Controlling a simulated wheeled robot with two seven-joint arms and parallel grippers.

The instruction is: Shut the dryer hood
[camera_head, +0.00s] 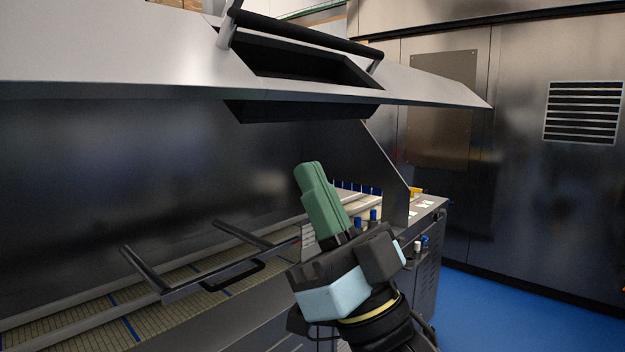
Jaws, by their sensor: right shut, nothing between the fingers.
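The dryer hood (130,68) is a wide grey metal lid, raised above the conveyor bed. Its lower edge runs across the upper part of the view. A black bar handle (310,35) on brackets sits over a dark recess in the hood. My right gripper (311,174) has green fingers, shut and empty, pointing up and slightly left. In the picture it shows below the hood edge and handle, apart from both. My left gripper is not in view.
A mesh conveyor belt (85,332) with blue stripes runs under the hood. A dark frame with a handle (215,272) lies over it. A control panel (425,208) stands beyond. Blue floor (500,315) is clear at right, before a metal cabinet wall (540,200).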

